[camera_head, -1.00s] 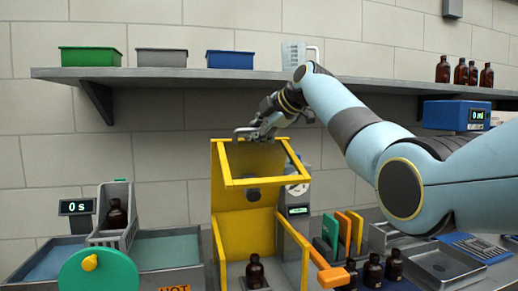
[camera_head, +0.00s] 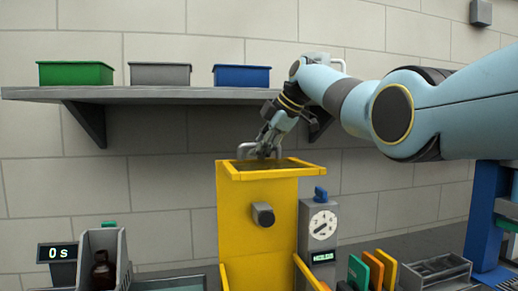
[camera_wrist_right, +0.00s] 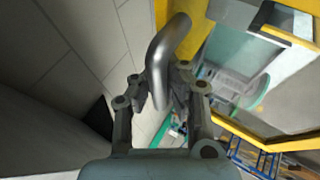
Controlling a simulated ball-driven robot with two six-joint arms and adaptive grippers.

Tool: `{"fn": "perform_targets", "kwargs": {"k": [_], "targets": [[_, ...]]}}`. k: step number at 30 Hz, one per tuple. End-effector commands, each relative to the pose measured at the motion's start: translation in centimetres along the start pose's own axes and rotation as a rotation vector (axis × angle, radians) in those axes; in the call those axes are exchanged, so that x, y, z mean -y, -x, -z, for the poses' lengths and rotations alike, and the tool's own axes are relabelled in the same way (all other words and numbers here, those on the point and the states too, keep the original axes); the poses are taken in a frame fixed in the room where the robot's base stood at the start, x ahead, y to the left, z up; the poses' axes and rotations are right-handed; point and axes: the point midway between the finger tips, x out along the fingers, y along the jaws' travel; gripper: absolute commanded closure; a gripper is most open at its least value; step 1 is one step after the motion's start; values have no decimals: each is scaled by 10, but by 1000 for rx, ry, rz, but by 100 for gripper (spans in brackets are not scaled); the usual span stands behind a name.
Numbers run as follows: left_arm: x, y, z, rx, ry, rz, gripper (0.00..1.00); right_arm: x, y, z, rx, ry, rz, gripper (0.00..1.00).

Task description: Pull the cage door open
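The yellow cage (camera_head: 258,212) stands in the middle of the head view. Its door is a yellow frame (camera_head: 270,174) lying nearly edge-on at the top. A grey metal handle (camera_head: 247,149) rises at the door's left rear part. My right gripper (camera_head: 263,151) is at the handle, above the door. In the right wrist view, the bent metal handle (camera_wrist_right: 164,62) runs between the two fingers of my right gripper (camera_wrist_right: 160,92), which are closed in on both sides of it. My left gripper is not in view.
A grey shelf (camera_head: 150,95) with green (camera_head: 75,73), grey (camera_head: 160,74) and blue (camera_head: 242,76) bins runs behind and above the cage. A gauge box (camera_head: 318,232) stands right of the cage. An amber bottle (camera_head: 103,270) sits in a grey holder at lower left.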

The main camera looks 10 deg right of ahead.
Motion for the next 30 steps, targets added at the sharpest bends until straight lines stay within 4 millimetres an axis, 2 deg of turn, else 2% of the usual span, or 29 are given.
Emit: {"fn": "perform_targets", "kwargs": {"k": [1,6,12,15,24,28,30], "targets": [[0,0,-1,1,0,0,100,-8,8,2,0,3,-21,100],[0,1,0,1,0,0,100,-8,8,2,-1,3,-23,100],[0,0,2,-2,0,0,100,-7,7,2,-1,3,-19,72],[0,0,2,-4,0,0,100,-6,5,2,-1,3,-15,62],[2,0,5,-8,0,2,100,-4,6,1,-1,2,-10,62],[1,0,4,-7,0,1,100,-4,20,1,-1,2,-12,62],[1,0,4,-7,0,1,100,-4,33,1,0,4,-14,62]]}}
